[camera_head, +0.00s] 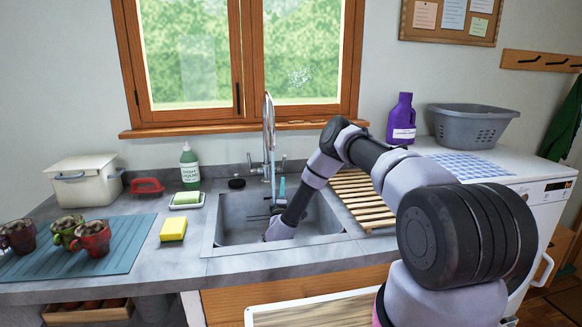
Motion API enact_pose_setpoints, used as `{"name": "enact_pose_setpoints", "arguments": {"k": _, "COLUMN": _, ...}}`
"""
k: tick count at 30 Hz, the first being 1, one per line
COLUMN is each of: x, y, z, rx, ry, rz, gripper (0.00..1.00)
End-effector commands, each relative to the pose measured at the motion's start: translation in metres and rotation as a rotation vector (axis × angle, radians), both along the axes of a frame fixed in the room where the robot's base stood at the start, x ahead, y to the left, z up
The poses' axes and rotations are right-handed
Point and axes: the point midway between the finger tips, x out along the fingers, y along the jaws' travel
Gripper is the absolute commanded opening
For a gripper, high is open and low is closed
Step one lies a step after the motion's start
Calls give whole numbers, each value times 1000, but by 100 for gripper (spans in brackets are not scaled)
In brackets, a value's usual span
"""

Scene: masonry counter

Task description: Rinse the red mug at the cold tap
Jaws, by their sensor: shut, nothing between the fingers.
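The red mug (93,239) stands upright on the blue-grey ribbed mat (130,250) at the left, its top showing brown contents. A green mug (65,230) is right beside it, and a darker maroon mug (18,236) stands at the mat's left end. The tall curved tap (268,112) rises behind the sink (235,232), with a handle on each side; which is cold I cannot tell. My arm reaches down into the sink. My gripper (262,216) is low in the basin below the tap, small and partly hidden by my wrist; it is shut and empty, far right of the mugs.
A yellow sponge (173,229), a soap dish (187,200) and a green soap bottle (190,168) lie between mat and sink. A wooden slatted rack (362,200) is right of the sink.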

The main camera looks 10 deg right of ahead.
Motion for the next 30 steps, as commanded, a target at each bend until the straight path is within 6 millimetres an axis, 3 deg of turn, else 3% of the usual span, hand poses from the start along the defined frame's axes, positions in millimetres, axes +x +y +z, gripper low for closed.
{"name": "enact_pose_setpoints", "arguments": {"k": 16, "x": 74, "y": -16, "z": 38, "rx": -3, "ry": -5, "rz": 1, "gripper": 0}}
{"name": "enact_pose_setpoints", "arguments": {"k": 21, "x": 84, "y": -18, "z": 43, "rx": -2, "ry": -3, "rz": 2, "gripper": 0}}
{"name": "enact_pose_setpoints", "arguments": {"k": 30, "x": 85, "y": -18, "z": 44, "rx": -2, "ry": -2, "rz": 3, "gripper": 0}}
